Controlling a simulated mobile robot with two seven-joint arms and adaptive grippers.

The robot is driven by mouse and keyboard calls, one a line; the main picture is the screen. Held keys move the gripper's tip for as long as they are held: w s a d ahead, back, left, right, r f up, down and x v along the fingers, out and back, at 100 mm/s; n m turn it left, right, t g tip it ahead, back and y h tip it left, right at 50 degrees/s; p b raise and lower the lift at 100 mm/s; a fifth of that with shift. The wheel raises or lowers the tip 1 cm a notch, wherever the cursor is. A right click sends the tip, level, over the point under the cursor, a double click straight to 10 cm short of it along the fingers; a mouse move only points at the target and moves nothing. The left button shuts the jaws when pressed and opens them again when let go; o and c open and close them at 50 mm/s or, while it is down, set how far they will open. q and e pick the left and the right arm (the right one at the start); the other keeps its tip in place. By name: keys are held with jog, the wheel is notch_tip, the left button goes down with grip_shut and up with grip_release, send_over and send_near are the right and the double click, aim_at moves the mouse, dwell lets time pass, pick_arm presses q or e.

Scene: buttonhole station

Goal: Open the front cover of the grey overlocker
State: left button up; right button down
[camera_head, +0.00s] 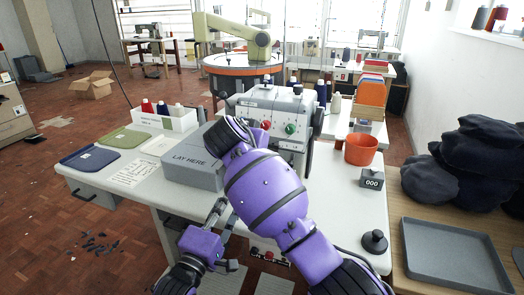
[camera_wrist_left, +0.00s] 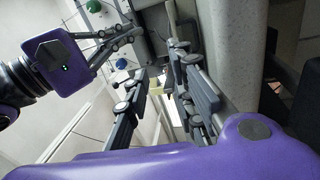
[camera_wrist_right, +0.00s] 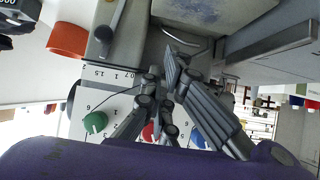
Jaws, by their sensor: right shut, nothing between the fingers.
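The grey overlocker (camera_head: 272,103) stands on the white table, its red and green dials facing me. My right arm covers its lower front, so the front cover cannot be made out in the head view. My right gripper is hidden there; in the right wrist view (camera_wrist_right: 162,68) it is shut and empty, close before the dial panel (camera_wrist_right: 120,103). It also shows in the left wrist view (camera_wrist_left: 128,36), beside the machine. My left gripper (camera_head: 222,208) is low at the table's front edge; in the left wrist view (camera_wrist_left: 158,64) its fingers are apart, with nothing seen gripped.
A grey box marked LAY HERE (camera_head: 184,170) stands left of the overlocker. A grey tray (camera_head: 455,258) and dark cloth (camera_head: 480,160) lie on the side table.

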pick_arm(q)
jog(key=a+r+m+y, duration=0.1)
jog(key=a+m+y, duration=0.1)
jog(key=a+m, duration=0.75)
jog(key=s+a+f+m+g+y, duration=0.1)
jog(key=s+f+m+g+y, duration=0.15)
jog(key=s+f, duration=1.3)
jog(key=s+f+g, duration=0.2)
jog(key=s+f, duration=0.3)
jog(key=s, duration=0.3)
jog(key=s+d+f+m+g+y, duration=0.1)
jog(key=s+f+g, duration=0.3)
jog(key=s, duration=0.5)
jog(key=s+f+g, duration=0.1)
jog(key=s+f, duration=0.5)
jog(key=s, duration=0.2)
jog(key=s+d+m+g+p, duration=0.1)
jog(key=s+g+p, duration=0.1)
jog(key=s, duration=1)
jog(key=shift+s+d+r+g, duration=0.15)
jog(key=shift+d+r+g, duration=0.1)
jog(key=shift+d+g, duration=0.1)
pick_arm(e)
jog(key=shift+w, duration=0.1)
pick_arm(q)
jog(key=shift+y, duration=0.25)
pick_arm(e)
jog(key=shift+r, duration=0.1)
